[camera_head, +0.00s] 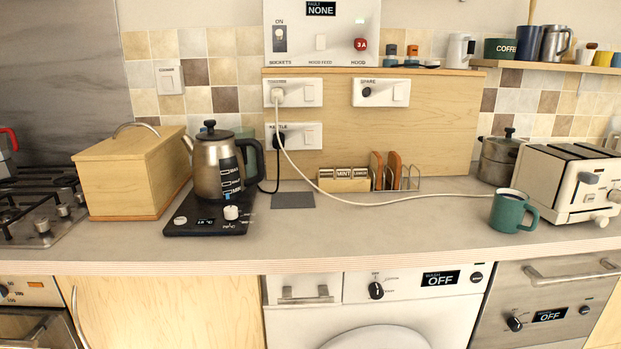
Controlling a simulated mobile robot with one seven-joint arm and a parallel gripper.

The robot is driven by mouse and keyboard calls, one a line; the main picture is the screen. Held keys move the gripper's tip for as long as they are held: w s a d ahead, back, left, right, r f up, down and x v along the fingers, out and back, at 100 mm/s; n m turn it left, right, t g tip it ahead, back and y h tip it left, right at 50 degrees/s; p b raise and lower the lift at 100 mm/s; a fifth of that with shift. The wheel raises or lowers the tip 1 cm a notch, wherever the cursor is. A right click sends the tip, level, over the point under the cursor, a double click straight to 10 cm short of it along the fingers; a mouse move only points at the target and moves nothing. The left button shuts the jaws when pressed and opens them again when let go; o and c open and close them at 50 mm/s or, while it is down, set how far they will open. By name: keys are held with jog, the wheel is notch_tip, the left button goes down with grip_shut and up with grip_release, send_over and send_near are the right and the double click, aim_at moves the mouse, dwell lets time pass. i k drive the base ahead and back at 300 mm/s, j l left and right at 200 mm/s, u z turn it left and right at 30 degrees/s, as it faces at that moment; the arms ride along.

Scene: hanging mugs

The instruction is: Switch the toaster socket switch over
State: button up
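The toaster socket (293,93) is a white wall plate at the upper left of the wooden backboard, with a small label above it. A white plug (277,96) sits in its left side. Its rocker switch (309,93) is on the right side of the plate; I cannot tell which way it is tipped. A white cord (330,197) runs from the plug down over the counter to the cream toaster (570,183) at the right. My gripper is not in view.
The kettle socket (294,136) is below and a spare socket (381,92) to the right. A kettle on its base (205,213), a wooden bread box (125,175), a letter rack (345,181) and a green mug (508,211) stand on the counter. The front middle counter (350,240) is clear.

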aim_at(309, 91)
jog(key=i+l, duration=0.15)
jog(key=i, duration=0.4)
jog(key=i+l, duration=0.15)
jog(key=i, duration=0.4)
jog(key=k+l+z, duration=0.3)
jog(key=l+z, duration=0.3)
jog(key=k+l+z, duration=0.15)
jog(key=l+z, duration=0.15)
jog(key=i+j, duration=0.7)
jog(key=i, duration=0.15)
